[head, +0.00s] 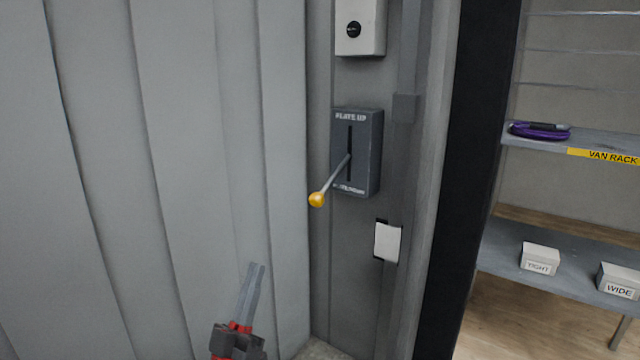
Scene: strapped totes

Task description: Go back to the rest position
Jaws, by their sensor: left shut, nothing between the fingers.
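My left gripper (256,268) shows at the bottom, left of centre, in front of the grey ribbed wall. Its grey fingers point up and lie together, with nothing between them. It is apart from the lever box (368,150), which is up and to its right. The box's lever (332,180) slants down and out from the slot and ends in a yellow knob (317,199). My right gripper is not in view.
A pale box with a black round button (371,30) is above the lever box, and a white plate (388,242) is below it. At right, past a dark door edge (468,170), a rack (590,142) holds a purple coil (540,131) and white boxes marked TIGHT (540,259) and WIDE (619,281).

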